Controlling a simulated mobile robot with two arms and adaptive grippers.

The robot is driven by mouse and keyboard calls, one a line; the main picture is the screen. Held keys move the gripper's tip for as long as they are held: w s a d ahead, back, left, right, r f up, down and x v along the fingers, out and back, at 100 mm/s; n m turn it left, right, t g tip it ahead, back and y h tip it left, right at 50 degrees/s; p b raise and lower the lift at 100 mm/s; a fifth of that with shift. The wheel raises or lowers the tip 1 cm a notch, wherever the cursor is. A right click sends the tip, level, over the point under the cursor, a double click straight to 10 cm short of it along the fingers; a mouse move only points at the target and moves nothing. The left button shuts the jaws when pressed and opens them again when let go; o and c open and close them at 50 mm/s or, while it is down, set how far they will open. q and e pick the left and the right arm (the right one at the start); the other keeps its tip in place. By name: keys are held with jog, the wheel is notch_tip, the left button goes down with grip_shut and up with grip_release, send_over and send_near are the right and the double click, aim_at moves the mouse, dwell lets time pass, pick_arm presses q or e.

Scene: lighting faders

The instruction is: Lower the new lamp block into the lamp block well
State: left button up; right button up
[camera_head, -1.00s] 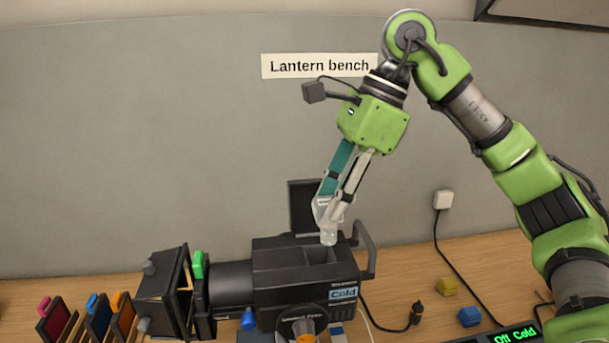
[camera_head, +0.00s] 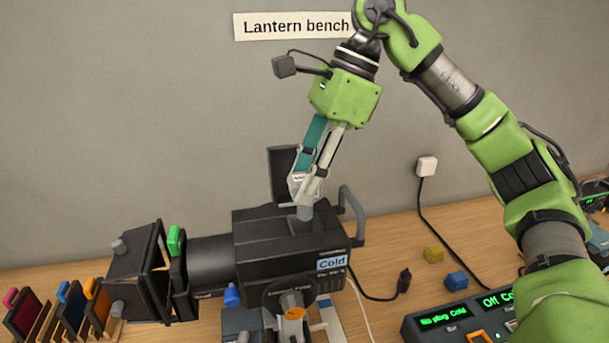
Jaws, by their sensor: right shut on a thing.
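The black lantern (camera_head: 255,240) lies along the bench, with a "Cold" label on its side and its rear lid (camera_head: 280,165) standing open. My right gripper (camera_head: 304,188) is above the rear of the lantern, pointing down and shut on the new lamp block (camera_head: 304,212). The well's opening is largely hidden, so I cannot tell how deep the block sits. My left gripper is not in view.
The lantern's handle (camera_head: 356,213) rises just right of the gripper. Colour filter frames (camera_head: 70,300) stand at the left.

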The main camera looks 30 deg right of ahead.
jog(key=shift+r, duration=0.1)
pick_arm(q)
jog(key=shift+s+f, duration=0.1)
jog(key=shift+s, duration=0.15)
pick_arm(e)
jog(key=shift+f, duration=0.2)
pick_arm(q)
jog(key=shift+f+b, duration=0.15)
jog(key=shift+b, duration=0.15)
pick_arm(e)
jog(key=shift+s+f, duration=0.1)
jog(key=shift+f, duration=0.2)
dwell(0.5)
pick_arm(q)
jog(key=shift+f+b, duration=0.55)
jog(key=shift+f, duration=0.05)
pick_arm(e)
jog(key=shift+f, duration=0.85)
pick_arm(q)
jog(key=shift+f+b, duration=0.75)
jog(key=shift+b, duration=0.05)
pick_arm(e)
jog(key=shift+f, duration=1.05)
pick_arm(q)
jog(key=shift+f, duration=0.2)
pick_arm(e)
jog(key=shift+f, duration=0.3)
